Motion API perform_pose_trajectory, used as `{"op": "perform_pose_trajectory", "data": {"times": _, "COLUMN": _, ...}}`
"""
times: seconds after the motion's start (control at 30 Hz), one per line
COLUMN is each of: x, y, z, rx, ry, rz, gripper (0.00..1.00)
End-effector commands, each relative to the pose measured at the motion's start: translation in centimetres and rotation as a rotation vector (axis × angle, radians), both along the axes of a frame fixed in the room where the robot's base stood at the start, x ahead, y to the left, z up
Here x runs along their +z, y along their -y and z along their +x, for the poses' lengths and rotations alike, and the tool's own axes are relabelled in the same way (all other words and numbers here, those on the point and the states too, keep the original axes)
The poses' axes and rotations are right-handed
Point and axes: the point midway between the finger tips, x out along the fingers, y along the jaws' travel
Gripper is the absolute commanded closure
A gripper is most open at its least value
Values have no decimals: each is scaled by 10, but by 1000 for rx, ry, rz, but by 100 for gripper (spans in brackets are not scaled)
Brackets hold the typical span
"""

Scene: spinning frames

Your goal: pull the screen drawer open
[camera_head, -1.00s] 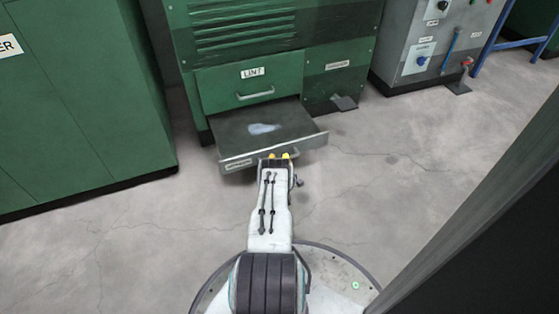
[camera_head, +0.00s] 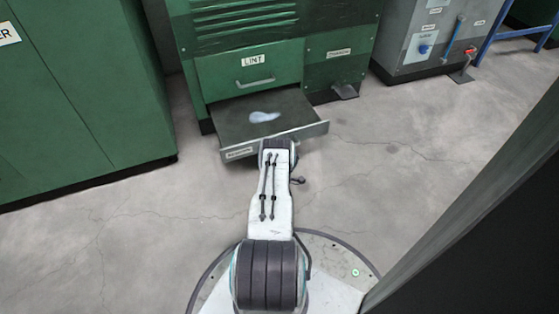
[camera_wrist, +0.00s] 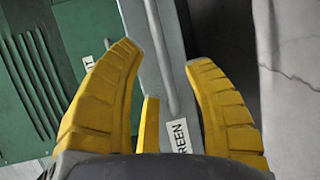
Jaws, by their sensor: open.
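The screen drawer (camera_head: 240,153) is the low grey drawer under the LINT drawer; it stands pulled out, with its shallow inside and a pale bluish patch on its floor in view. My gripper (camera_head: 278,145) is at the middle of its front edge in the head view, and the wrist hides the fingertips there. In the wrist view my gripper (camera_wrist: 164,53) is open, its yellow fingers on either side of the drawer front (camera_wrist: 143,60). A bar handle (camera_wrist: 158,45) runs between the fingers; I cannot tell whether they touch it. A label reading "REEN" (camera_wrist: 179,136) is partly hidden.
The green LINT drawer (camera_head: 280,75) is shut above. A pedal (camera_head: 345,90) sticks out low on the cabinet's right. A green cabinet (camera_head: 90,90) stands left and a dark panel (camera_head: 500,230) fills the right foreground. Concrete floor between is clear.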

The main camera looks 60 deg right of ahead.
Motion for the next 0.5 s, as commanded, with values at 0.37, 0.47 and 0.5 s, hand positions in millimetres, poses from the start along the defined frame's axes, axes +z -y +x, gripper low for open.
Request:
{"op": "perform_pose_trajectory", "data": {"times": 0.37, "x": 4, "y": -21, "z": -10, "rx": 1, "ry": 0, "rz": 0, "gripper": 53}}
{"op": "perform_pose_trajectory", "data": {"times": 0.47, "x": 5, "y": -22, "z": -11, "rx": 1, "ry": 0, "rz": 0, "gripper": 53}}
{"op": "perform_pose_trajectory", "data": {"times": 0.5, "x": 4, "y": -22, "z": -11, "rx": 1, "ry": 0, "rz": 0, "gripper": 53}}
